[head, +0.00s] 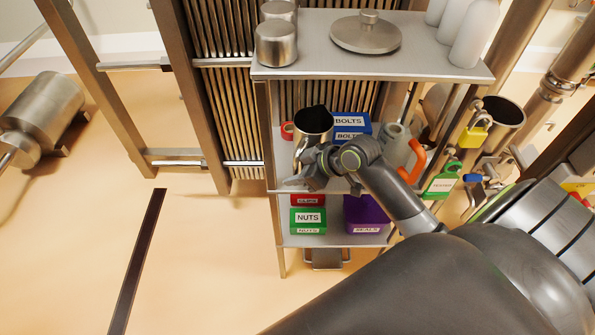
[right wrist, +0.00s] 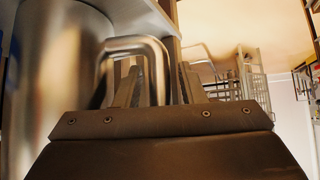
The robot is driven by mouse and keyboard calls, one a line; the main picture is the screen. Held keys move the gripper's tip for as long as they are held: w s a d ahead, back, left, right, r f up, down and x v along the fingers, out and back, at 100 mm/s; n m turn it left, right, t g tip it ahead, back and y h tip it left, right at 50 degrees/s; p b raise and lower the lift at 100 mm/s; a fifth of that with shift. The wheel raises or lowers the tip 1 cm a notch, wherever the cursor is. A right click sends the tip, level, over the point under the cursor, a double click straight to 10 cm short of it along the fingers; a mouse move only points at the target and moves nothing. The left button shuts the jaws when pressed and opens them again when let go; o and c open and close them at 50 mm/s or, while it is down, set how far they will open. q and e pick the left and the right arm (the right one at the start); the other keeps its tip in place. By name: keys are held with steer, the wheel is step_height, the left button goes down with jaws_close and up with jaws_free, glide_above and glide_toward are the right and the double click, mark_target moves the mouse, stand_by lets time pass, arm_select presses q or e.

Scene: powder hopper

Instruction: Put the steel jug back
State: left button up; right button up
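The steel jug (head: 314,121) is upright at the middle shelf, its open top dark inside. My right gripper (head: 306,168) is at the jug's near side and hides its lower part. In the right wrist view the jug's shiny wall (right wrist: 60,70) fills the left side. Its bent handle (right wrist: 140,43) passes between the two fingers of my right gripper (right wrist: 158,80). One finger is inside the handle loop, the other outside. I cannot tell whether they press on it or whether the jug rests on the shelf. My left gripper is not in view.
The top shelf (head: 300,68) holds steel canisters (head: 276,43), a round lid (head: 366,33) and white bottles (head: 475,35). Blue BOLTS bins (head: 349,121) stand beside the jug. Below are a green NUTS bin (head: 308,219) and a purple bin (head: 365,214). Padlocks (head: 474,131) hang at right. The left floor is mostly open.

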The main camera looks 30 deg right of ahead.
steer(key=shift+o, duration=0.2)
steer(key=shift+r, duration=0.1)
steer(key=p+v, duration=0.1)
steer(key=v, duration=1.1)
stand_by(0.5)
